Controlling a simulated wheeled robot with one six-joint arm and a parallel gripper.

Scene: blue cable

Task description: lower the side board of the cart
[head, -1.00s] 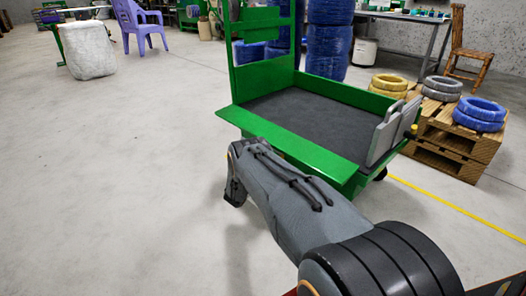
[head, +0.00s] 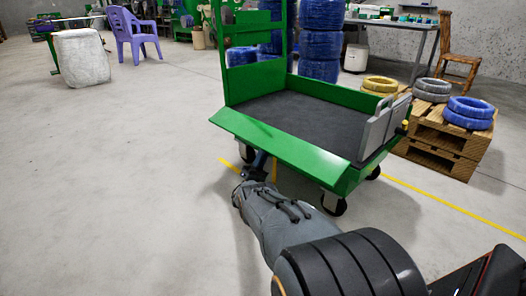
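The green cart (head: 304,85) stands ahead with a dark grey bed (head: 300,118). Its near green side board (head: 280,145) is folded outward along the near edge of the bed and slopes down toward me, so the bed is open on this side. My gripper (head: 257,164) is low, at the lower edge of the board near its left half. It is small, dark and partly hidden by the board and my arm. I cannot tell whether its fingers are open or whether they touch the board.
A grey panel (head: 383,128) stands at the cart's right end. Wooden pallets (head: 445,140) with coloured cable coils (head: 470,112) are close on the right. A white sack (head: 82,58) and a purple chair (head: 132,33) stand far left. The floor left of the cart is clear.

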